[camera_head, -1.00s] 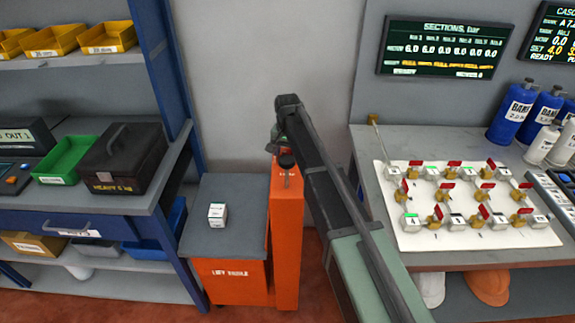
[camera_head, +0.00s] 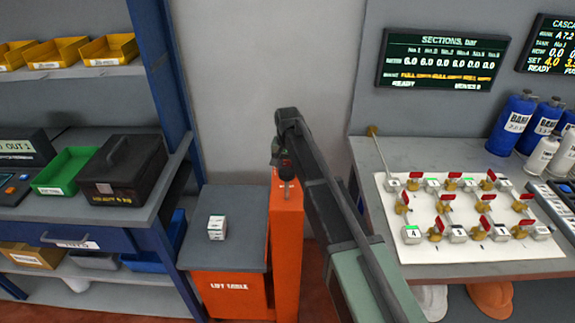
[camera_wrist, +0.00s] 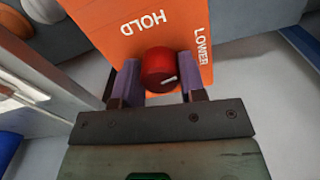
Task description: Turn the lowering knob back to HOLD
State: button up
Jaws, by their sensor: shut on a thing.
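The red lowering knob (camera_wrist: 157,70) sits on an orange panel (camera_wrist: 118,42) in the wrist view. A short white mark shows on its near face, tilted up towards the right. The word HOLD is printed at the upper left of the knob and LOWER at its right. My gripper (camera_wrist: 159,61) is shut on the knob, one purple finger on each side. In the head view my gripper (camera_head: 285,168) is at the top of the orange post (camera_head: 288,235), where the knob is too small and covered to read.
A grey-topped lift table (camera_head: 245,255) left of the post carries a small white box (camera_head: 217,228). A blue shelf unit (camera_head: 165,75) stands further left. At right, a bench holds a white valve board (camera_head: 415,252) and blue bottles (camera_head: 512,122). My arm crosses between post and bench.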

aim_at(287, 164)
jog(key=o, duration=0.9)
notch_tip(287, 164, up, 11)
jog(key=p, duration=1.1)
jog(key=shift+f, duration=0.1)
